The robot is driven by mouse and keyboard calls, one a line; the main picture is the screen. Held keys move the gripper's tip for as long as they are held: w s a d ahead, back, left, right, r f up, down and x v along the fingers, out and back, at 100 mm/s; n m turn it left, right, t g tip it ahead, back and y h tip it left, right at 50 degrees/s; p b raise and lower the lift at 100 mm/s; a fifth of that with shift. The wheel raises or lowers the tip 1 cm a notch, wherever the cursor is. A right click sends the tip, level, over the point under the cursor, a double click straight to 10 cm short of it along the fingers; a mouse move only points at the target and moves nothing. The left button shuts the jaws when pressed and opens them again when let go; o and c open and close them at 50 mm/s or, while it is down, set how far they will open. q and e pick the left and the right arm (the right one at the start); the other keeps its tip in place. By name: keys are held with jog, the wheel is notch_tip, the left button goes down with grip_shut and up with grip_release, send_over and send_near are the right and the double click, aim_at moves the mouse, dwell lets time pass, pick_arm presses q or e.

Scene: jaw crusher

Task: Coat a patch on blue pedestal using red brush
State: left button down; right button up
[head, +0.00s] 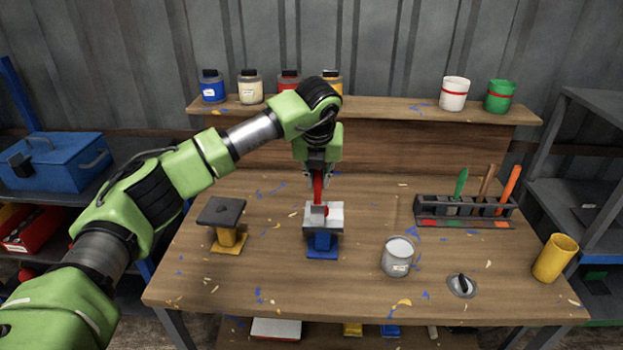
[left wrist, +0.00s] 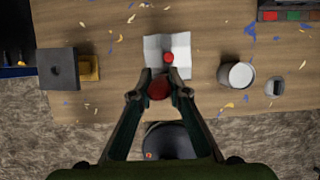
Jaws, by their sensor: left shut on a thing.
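My left gripper (head: 318,174) is shut on the red brush (head: 318,188), which points down with its head over the blue pedestal (head: 322,243). The pedestal has a blue foot and a pale grey-white top plate (head: 336,218). A red spot (head: 327,211) shows on the plate beside the brush head. In the left wrist view, the fingers (left wrist: 159,92) close around the red handle (left wrist: 159,88), and a small red spot (left wrist: 169,58) shows against the pale plate (left wrist: 180,44). I cannot tell whether the bristles touch the plate. My right gripper is not in view.
A yellow pedestal (head: 228,237) with a dark plate stands left. An open grey tin (head: 397,260), a lid with a black knob (head: 462,284) and a yellow cup (head: 554,257) stand right. A rack (head: 430,210) holds green, brown and orange tools. Jars line the back shelf (head: 390,106).

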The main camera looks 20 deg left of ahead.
pick_arm(q)
jog(key=shift+w+d+b, duration=0.5)
jog(key=shift+w+d, duration=0.4)
jog(key=shift+d, duration=2.2)
jog(key=shift+s+a+b, duration=0.3)
jog(key=shift+a+b, duration=0.15)
jog(key=shift+a, duration=0.65)
jog(key=shift+s+a+b, duration=0.35)
jog(key=shift+a+b, duration=0.05)
jog(key=shift+a, duration=0.7)
jog(key=shift+s+a+b, duration=0.3)
jog(key=shift+a+b, duration=0.15)
jog(key=shift+a, duration=0.65)
jog(key=a, duration=0.1)
jog(key=a+b, duration=0.1)
jog(key=a, duration=0.1)
jog(key=shift+s+f, duration=0.1)
jog(key=shift+s, duration=0.3)
jog(key=shift+d, duration=0.1)
